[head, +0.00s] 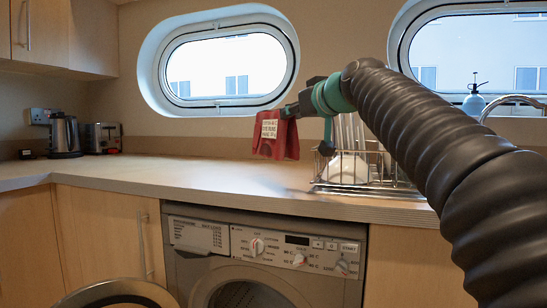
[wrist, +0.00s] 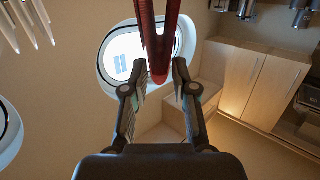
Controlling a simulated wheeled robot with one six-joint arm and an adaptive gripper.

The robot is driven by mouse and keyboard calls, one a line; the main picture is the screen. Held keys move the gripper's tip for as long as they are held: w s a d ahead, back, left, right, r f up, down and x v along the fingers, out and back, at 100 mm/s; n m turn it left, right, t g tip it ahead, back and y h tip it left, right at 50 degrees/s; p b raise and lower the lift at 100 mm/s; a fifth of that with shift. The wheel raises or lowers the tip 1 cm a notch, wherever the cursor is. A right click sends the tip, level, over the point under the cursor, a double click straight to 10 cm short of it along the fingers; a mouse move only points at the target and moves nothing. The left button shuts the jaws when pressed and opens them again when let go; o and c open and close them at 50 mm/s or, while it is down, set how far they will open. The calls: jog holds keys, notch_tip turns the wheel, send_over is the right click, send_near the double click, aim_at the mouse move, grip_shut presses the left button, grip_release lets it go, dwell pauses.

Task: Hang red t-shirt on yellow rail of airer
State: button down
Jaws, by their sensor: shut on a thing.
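The red t-shirt (head: 287,141) hangs folded from my gripper (head: 288,111) in the head view, in the air over the worktop, with a white printed label on its front. In the wrist view the red t-shirt (wrist: 160,40) hangs as a narrow strip between the two fingers of my gripper (wrist: 160,78), which are shut on it. Its lower edge seems clear of the worktop in the head view. No airer or yellow rail shows in either view.
A wire dish rack (head: 375,188) with crockery stands just right of the t-shirt. The worktop (head: 190,170) is clear to the left, up to a kettle (head: 65,137) and toaster (head: 103,138). Below is a washing machine (head: 262,250) with its round door (head: 115,293) open.

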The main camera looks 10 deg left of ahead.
jog(key=w+a+f+b, duration=0.1)
jog(key=w+a+f, duration=0.4)
jog(key=f, duration=0.3)
jog(key=shift+w+f, duration=0.25)
jog(key=c, duration=0.9)
grip_release()
jog(key=b+v, duration=0.2)
jog(key=v, duration=1)
jog(key=shift+b, duration=0.35)
jog(key=shift+f, duration=0.15)
